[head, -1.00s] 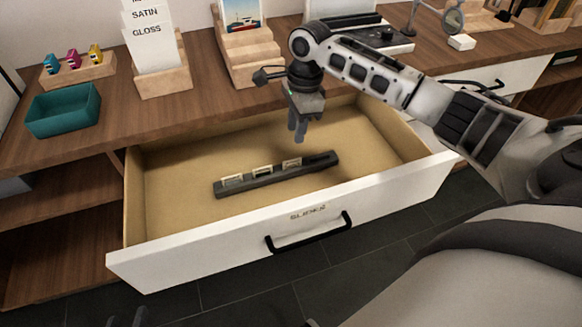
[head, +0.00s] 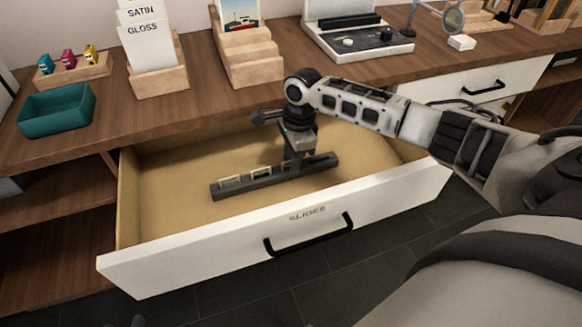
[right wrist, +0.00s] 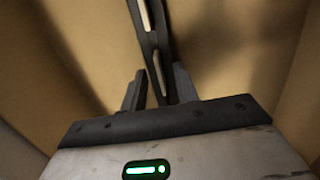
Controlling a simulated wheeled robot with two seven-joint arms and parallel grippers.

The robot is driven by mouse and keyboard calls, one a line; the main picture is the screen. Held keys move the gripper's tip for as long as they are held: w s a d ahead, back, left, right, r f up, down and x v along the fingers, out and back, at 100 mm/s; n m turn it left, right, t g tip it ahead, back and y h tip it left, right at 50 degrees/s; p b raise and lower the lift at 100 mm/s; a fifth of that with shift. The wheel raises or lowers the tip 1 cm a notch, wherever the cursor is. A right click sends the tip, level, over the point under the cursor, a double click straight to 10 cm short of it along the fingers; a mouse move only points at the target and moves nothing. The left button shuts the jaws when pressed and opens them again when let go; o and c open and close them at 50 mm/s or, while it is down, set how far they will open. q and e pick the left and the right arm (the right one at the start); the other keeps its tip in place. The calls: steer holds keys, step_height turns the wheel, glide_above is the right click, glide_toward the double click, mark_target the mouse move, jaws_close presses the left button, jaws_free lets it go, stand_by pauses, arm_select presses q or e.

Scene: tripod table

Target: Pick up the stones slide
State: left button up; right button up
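A dark slide rack (head: 245,189) lies in the open drawer, with pale-framed slides standing in it. The left slide (head: 230,181) and the middle slide (head: 261,172) show in the head view; their labels are too small to read, so I cannot tell which is stones. My right gripper (head: 294,168) points down at the rack's right part and hides the third slide there. In the right wrist view, its two fingers (right wrist: 158,88) stand apart on either side of the rack (right wrist: 150,42), which shows pale slide edges. Only a dark tip, perhaps my left gripper, shows at the bottom left.
The drawer (head: 200,259) is pulled out, its walls around my right gripper; its tan floor is mostly bare. On the wooden counter above stand a teal tray (head: 58,118), a card holder (head: 158,80), a wooden stepped stand (head: 250,70) and a grey-black device (head: 358,40).

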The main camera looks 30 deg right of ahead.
jaws_close()
steer(key=shift+r, duration=0.15)
